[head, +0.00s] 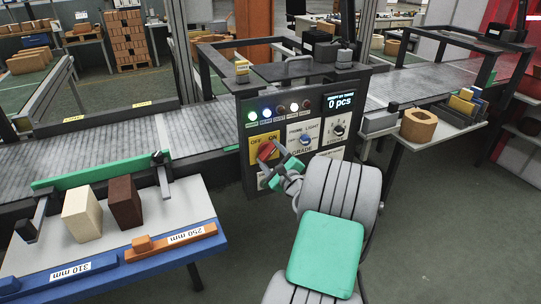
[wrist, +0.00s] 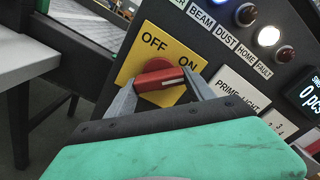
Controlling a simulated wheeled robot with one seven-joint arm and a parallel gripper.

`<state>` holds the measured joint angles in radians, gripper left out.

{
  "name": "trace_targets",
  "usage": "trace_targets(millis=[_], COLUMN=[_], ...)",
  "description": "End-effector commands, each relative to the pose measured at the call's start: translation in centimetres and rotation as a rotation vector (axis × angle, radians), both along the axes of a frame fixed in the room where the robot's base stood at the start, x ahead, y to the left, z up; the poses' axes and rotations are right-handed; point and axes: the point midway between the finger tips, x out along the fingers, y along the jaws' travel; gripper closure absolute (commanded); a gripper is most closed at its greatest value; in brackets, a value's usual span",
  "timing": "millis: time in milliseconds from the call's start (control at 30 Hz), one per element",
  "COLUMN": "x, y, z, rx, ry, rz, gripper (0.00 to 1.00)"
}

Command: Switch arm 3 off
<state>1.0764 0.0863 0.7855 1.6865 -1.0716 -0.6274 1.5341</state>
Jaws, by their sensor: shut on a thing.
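The control panel (head: 296,130) stands at the centre of the head view. Its yellow OFF/ON plate (head: 255,142) carries a red rotary knob (head: 266,152). In the wrist view the knob (wrist: 158,77) has a pale mark on its right end, towards the word ON on the yellow plate (wrist: 148,53). My gripper (wrist: 158,84) is shut on the red knob, with one grey finger on each side. In the head view my gripper (head: 277,156) is at the knob, partly covering the panel's lower left. I cannot read an arm 3 label.
A row of lamps (head: 280,109), some lit, sits above the plate. A GRADE dial (head: 305,139) and a display (head: 339,101) reading 0 pcs are to its right. The conveyor (head: 110,140) runs behind. A table with two bricks (head: 125,201) is at left.

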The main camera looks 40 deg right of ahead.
Motion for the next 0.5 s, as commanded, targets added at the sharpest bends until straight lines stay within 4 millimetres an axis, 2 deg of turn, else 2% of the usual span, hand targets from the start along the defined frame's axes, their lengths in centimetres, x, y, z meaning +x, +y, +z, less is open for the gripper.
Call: trace_targets(millis=[267,500], x=[0.0,0.0], y=[-0.01,-0.05], z=[0.0,-0.11], rx=[-0.015,-0.1], ry=[0.004,0.028], rz=[-0.001,0.0], gripper=[0.79,0.79])
